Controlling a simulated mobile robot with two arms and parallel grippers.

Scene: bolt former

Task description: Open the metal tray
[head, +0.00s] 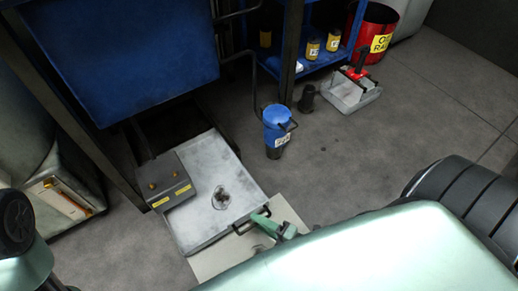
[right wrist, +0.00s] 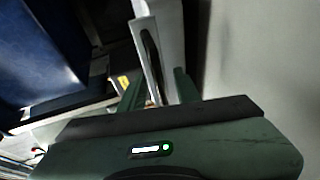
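The metal tray (head: 205,228) is a wide, flat grey box low on the floor under the blue machine, with a dark bar handle (head: 243,229) on its front edge. My right gripper (head: 265,223) is at the right end of this handle. In the right wrist view its two green fingers (right wrist: 160,90) stand apart, with the pale tray edge (right wrist: 169,40) and the dark handle (right wrist: 151,56) between and just beyond them. I cannot tell whether a finger touches the handle.
A grey box with yellow labels (head: 168,182) sits on the tray's left side. A blue container (head: 277,128) stands on the floor to the right. A pale flat plate (head: 212,262) lies below the tray front.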

